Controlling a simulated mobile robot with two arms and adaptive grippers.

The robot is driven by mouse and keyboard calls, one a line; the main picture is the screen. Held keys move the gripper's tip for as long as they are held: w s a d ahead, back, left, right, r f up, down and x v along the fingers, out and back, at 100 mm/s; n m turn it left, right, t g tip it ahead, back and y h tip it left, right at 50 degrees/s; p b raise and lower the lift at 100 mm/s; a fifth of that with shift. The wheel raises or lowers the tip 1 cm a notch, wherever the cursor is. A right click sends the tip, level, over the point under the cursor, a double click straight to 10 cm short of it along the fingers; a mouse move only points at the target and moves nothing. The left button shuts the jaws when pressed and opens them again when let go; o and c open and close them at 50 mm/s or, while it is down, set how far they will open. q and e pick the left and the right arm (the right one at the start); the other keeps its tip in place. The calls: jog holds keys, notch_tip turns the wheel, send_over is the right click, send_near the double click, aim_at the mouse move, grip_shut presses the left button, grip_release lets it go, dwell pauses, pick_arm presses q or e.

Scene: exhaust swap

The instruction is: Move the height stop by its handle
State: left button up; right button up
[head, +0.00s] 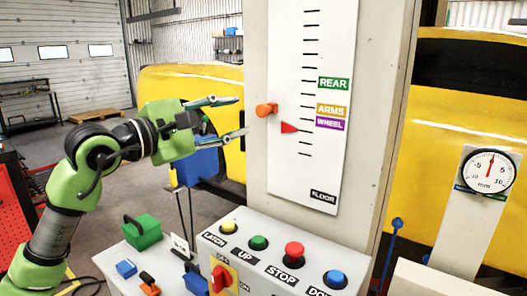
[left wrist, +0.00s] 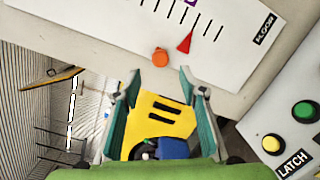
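The white scale board (head: 297,60) stands upright with black marks and REAR, ARMS, WHEEL and FLOOR labels. The orange handle (head: 267,109) sticks out at its left edge, roughly level with the ARMS label. A red pointer (head: 289,127) sits to its right and a little lower, near WHEEL. My left gripper (head: 241,115) is open and empty, just left of the handle, its fingers pointing at the board. In the left wrist view the orange handle (left wrist: 160,57) lies just beyond the gap between the open fingertips (left wrist: 158,76). My right gripper is not in view.
A control box below the board carries yellow, green, red (head: 294,249) and blue buttons and a red switch. A green block (head: 143,233) and smaller coloured parts lie left of it. A dial gauge (head: 489,174) stands at right. A yellow car is behind.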

pick_arm(q)
jog(key=b+v, duration=0.2)
jog(key=v, duration=0.2)
jog(key=shift+s+a, duration=0.2)
dwell(1.2)
